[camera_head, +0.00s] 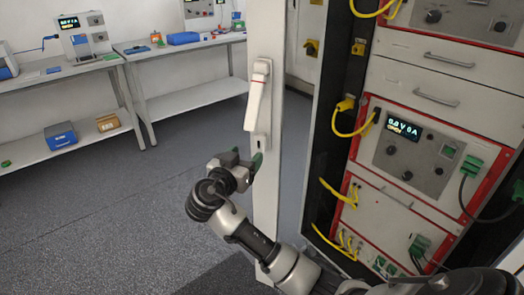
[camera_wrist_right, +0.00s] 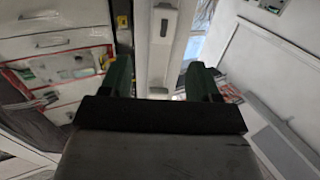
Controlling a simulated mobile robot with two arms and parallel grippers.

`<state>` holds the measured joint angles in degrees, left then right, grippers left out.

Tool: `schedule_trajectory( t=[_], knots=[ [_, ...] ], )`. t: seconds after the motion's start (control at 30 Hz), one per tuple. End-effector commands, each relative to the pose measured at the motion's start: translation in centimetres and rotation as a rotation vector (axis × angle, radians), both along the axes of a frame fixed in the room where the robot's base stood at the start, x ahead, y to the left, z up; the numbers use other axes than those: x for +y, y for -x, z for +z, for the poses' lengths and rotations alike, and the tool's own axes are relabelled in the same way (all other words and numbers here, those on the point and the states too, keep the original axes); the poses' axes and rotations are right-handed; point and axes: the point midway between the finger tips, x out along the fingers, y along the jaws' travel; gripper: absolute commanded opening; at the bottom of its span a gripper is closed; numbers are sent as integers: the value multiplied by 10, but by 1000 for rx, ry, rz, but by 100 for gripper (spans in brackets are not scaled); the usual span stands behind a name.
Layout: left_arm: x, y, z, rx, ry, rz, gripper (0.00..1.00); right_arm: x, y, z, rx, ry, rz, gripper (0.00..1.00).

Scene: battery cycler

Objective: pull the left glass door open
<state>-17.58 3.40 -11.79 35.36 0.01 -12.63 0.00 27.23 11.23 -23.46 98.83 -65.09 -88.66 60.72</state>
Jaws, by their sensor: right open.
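The left glass door shows as a white upright frame (camera_head: 266,205) standing out to the left of the rack cabinet. Its light grey lever handle (camera_head: 257,98) points down, with a small lock plate (camera_head: 260,143) below it. The glass itself is hard to make out. My right gripper (camera_head: 246,160) is open and empty, just below the handle and in front of or beside the frame; contact cannot be told. In the right wrist view the green fingers (camera_wrist_right: 161,78) stand apart, with the door frame and handle (camera_wrist_right: 162,24) seen between and beyond them. My left gripper is not in view.
The rack cabinet (camera_head: 432,85) at right holds several instrument drawers, yellow cables and green connectors. White benches (camera_head: 190,45) with equipment stand along the back left wall. The grey floor (camera_head: 150,195) left of the door is clear.

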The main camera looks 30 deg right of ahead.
Motion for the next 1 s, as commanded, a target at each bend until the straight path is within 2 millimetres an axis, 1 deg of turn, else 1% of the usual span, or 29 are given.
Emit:
schedule_trajectory(
  t=[0.03, 0.17, 0.27, 0.43, 0.6, 0.7, 0.83, 1.0],
  knots=[
    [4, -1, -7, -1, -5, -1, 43, 1, 1, -6, -11, 7, -3, 62],
    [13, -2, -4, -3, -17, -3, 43, -3, 0, -4, -20, 16, -8, 62],
    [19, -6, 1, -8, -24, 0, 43, -15, -7, -3, -19, 17, -11, 62],
    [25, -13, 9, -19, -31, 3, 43, -44, -23, -2, -17, 18, -12, 62],
    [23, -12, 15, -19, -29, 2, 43, -70, -38, -2, -17, 16, -11, 62],
    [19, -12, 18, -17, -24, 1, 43, -81, -45, -4, -17, 15, -8, 62],
    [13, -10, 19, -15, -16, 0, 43, -90, -50, -4, -17, 14, -9, 62],
    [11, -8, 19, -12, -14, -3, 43, -92, -52, -5, -18, 13, -7, 62]
  ],
)
